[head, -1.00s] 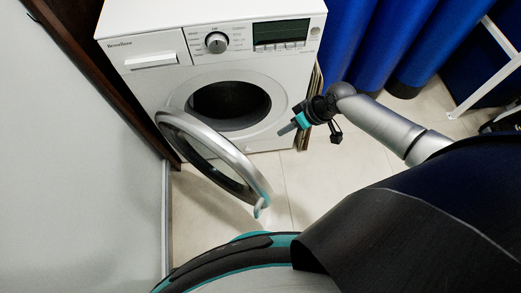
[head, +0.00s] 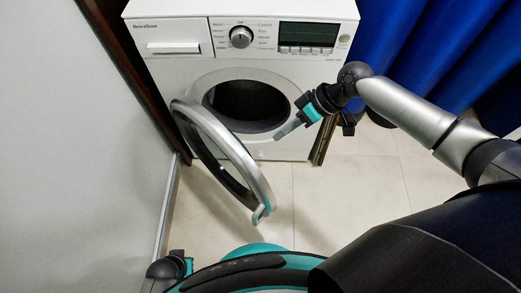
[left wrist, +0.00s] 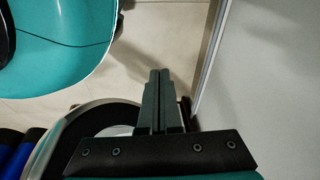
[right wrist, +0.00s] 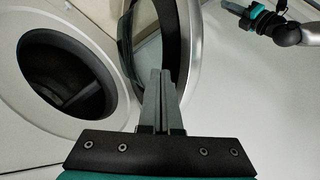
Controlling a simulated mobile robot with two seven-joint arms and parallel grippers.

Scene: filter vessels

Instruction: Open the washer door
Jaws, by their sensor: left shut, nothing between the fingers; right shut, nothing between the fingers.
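The white washer (head: 180,75) stands against the back with its dark drum opening (head: 246,103) uncovered. Its round silver-rimmed door (head: 243,160) is swung wide open to the left, its free edge toward me. My right gripper (head: 285,132) is shut and empty, in front of the lower right of the drum opening and apart from the door. In the right wrist view the shut fingers (right wrist: 162,100) overlap the door ring (right wrist: 187,60), with the drum at left. My left gripper's shut, empty fingers show in the left wrist view (left wrist: 158,100); the head view shows only part of that arm.
A pale wall (head: 75,150) runs close along the left, near the door. Blue curtains (head: 425,55) hang at the right. Clear tiled floor (head: 345,195) lies in front of the washer and to its right.

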